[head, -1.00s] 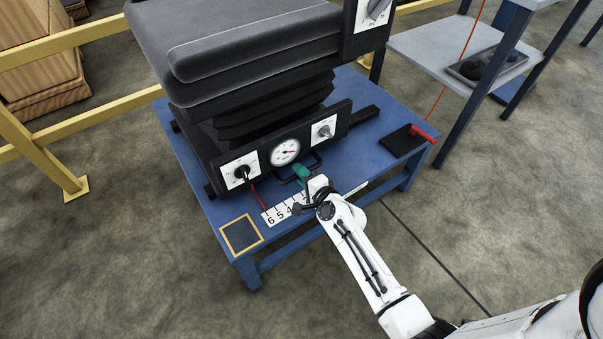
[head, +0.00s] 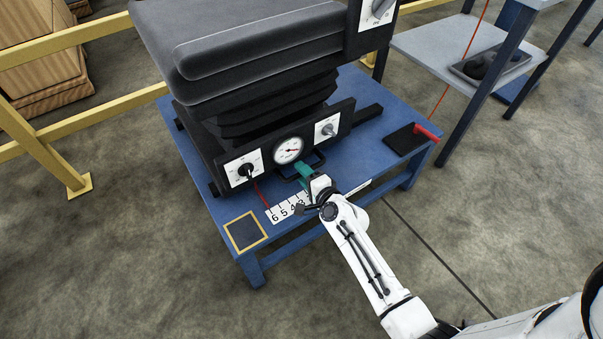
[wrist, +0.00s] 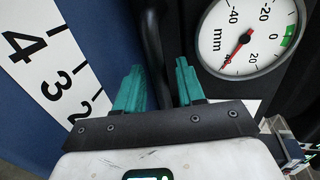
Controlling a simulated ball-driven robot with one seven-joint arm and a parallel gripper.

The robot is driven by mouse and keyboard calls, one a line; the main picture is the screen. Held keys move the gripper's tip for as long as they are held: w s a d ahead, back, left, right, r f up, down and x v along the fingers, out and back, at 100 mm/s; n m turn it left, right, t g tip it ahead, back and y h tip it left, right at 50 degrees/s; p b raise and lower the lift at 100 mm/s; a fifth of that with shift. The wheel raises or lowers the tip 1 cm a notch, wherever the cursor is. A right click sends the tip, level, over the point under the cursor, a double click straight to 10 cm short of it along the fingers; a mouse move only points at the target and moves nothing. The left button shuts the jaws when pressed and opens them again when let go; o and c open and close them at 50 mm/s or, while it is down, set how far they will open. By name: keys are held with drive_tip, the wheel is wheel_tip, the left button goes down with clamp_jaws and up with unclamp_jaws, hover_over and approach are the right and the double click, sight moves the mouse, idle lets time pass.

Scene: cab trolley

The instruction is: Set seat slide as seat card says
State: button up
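The black seat (head: 255,45) stands on a blue bench (head: 365,165). At the foot of its front panel is a black loop handle (head: 318,158), whose dark bar (wrist: 152,45) also shows in the wrist view. My gripper (head: 303,171) is at this handle. In the wrist view its green fingers (wrist: 159,65) stand apart with the bar between them; a gap shows on the right. A white number scale (head: 290,208) lies on the bench. A thin red pointer (head: 260,193) ends near its 6. I see no readable seat card.
A round mm gauge (wrist: 250,35) and two knob plates, left (head: 244,168) and right (head: 327,128), are on the panel. A yellow-framed dark pad (head: 245,232) and a red-handled lever (head: 427,133) are on the bench. Yellow rails stand behind; a grey shelf (head: 430,50) is at right.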

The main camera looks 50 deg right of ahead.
drive_tip(key=v, duration=1)
drive_tip(key=shift+p, duration=0.35)
drive_tip(key=shift+s+a, duration=0.1)
drive_tip(key=shift+a, duration=0.05)
drive_tip(key=s+a+n+g+y, duration=0.3)
drive_tip(key=a+n+g+y, duration=0.35)
drive_tip(key=a+n, duration=0.6)
drive_tip(key=s+d+r+n+g+h+p, duration=0.1)
drive_tip(key=s+r+n+g+h, duration=0.25)
drive_tip(key=s+n+g, duration=0.75)
wheel_tip(320, 180, up, 28)
drive_tip(key=s+m+t+y+p, duration=0.1)
drive_tip(key=s+m+t+p, duration=0.1)
drive_tip(key=p, duration=2.5)
drive_tip(key=shift+s+m+t, duration=0.25)
drive_tip(key=shift+m+t, duration=0.1)
drive_tip(key=shift+t, duration=0.4)
